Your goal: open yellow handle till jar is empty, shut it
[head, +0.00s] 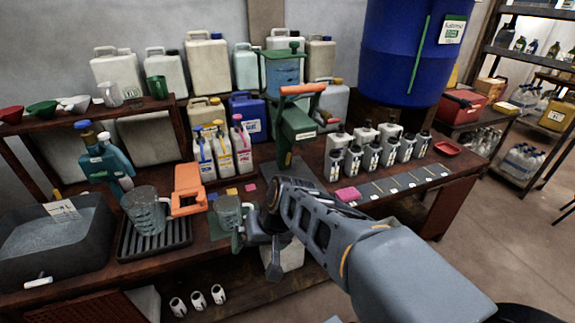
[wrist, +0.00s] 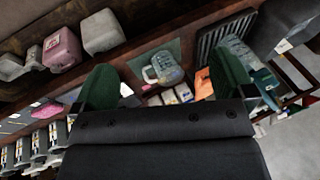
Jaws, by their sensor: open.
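A green stand (head: 297,128) with an orange lever (head: 303,89) on top stands at the middle of the bench. Behind the lever, a clear jar (head: 283,73) holds bluish liquid in a green frame. I see no plainly yellow handle; the lever looks orange. My gripper (head: 243,228) is low at the bench's front, well below and in front of the lever. A clear measuring jug (head: 227,213) stands just beyond it. In the wrist view, the green finger pads of my gripper (wrist: 165,82) are wide apart, with the jug (wrist: 163,68) seen between them, apparently not gripped.
A larger jug (head: 147,213) stands on a black ribbed tray (head: 171,247), beside an orange device (head: 187,191). A dark basin (head: 52,245) is at the left. A blue drum (head: 410,50) stands behind.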

